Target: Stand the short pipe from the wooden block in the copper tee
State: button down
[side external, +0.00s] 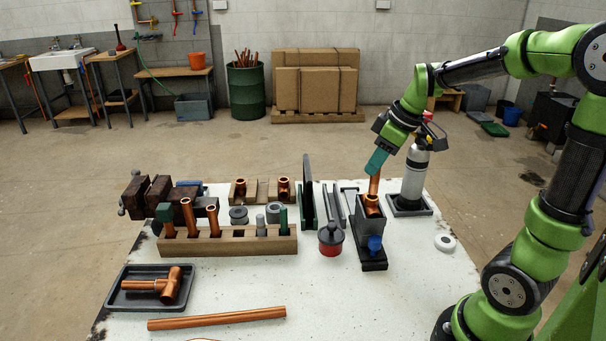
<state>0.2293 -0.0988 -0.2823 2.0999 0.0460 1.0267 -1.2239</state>
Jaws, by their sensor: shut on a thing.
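My gripper (376,163), with teal fingers, is shut on a short copper pipe (374,185). It holds the pipe nearly upright, leaning a little, over the copper tee (372,208). The tee is seated in the top of a dark grey stand (369,228) with a blue knob. The pipe's lower end meets the tee's mouth in the picture; I cannot tell whether it is inside or just above or behind it. The wooden block (262,246) stands left of centre, holding copper pipes (189,217), a grey rod, a green-handled tool and an empty-looking hole.
A gas bottle (415,172) stands close behind the stand on the right. A red-and-grey pot (331,240) and a dark upright plate (308,195) are to its left. A tray (123,297) with copper fittings and a long copper pipe (217,318) lie in front. The front right table is mostly clear.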

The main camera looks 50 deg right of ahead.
jog(key=shift+f, duration=0.25)
jog(key=shift+f, duration=0.1)
dwell(0.5)
jog(key=shift+f, duration=0.45)
jog(key=shift+f, duration=0.15)
jog(key=shift+f, duration=0.6)
jog(key=c, duration=0.9)
grip_release()
jog(key=shift+r, duration=0.1)
